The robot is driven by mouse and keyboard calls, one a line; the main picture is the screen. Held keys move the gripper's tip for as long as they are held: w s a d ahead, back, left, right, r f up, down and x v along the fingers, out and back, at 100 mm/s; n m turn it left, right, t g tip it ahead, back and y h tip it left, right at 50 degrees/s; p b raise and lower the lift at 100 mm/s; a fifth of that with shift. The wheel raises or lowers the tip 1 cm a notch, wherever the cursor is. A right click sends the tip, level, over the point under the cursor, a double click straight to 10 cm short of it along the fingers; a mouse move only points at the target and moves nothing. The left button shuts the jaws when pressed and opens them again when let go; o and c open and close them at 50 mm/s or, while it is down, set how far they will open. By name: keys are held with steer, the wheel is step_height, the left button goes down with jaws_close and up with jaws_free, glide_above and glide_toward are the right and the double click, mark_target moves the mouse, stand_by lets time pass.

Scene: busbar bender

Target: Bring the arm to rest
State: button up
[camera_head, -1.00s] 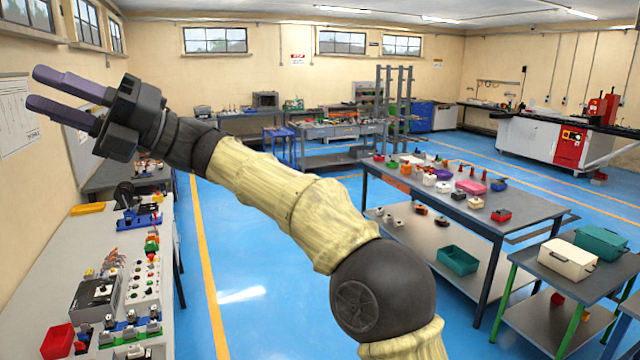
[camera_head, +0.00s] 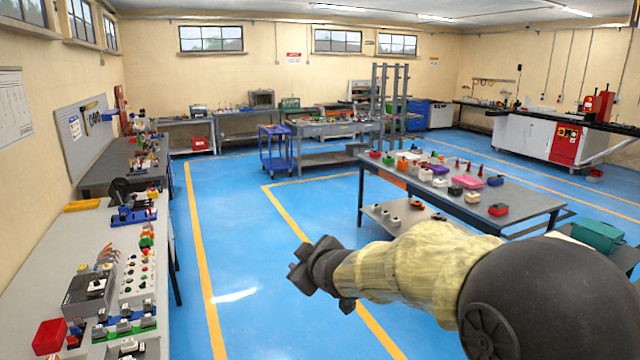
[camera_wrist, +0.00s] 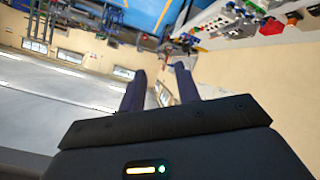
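My arm reaches in from the lower right in the head view, in a pale yellow cover with dark joints. Its dark wrist end hangs over the blue floor near the picture's lower middle. The wrist camera sees the room tilted, nearly upside down.
A grey workbench (camera_head: 52,255) with a red bin (camera_head: 49,336) and small parts runs along the left. A table (camera_head: 530,206) with colourful items stands at right, close behind my arm in the picture. A teal box (camera_head: 596,236) is at far right. Blue floor between is clear.

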steer(key=s+d+f+m+g+h+b, duration=0.1)
steer(key=s+d+f+m+g+h, duration=0.5)
steer(key=s+d+f, duration=0.6)
steer(key=s+d+f+m+g, duration=0.1)
steer(key=s+d+f+m, duration=0.1)
steer(key=s, duration=0.4)
steer(key=s+d+f+m+g, duration=0.2)
steer(key=s+d+f+m, duration=0.1)
steer(key=s+f, duration=0.3)
steer(key=shift+s+d+f+m+y+b, duration=0.2)
steer(key=shift+d+m+y+b, duration=0.15)
steer(key=shift+d, duration=0.45)
steer(key=shift+w, duration=0.1)
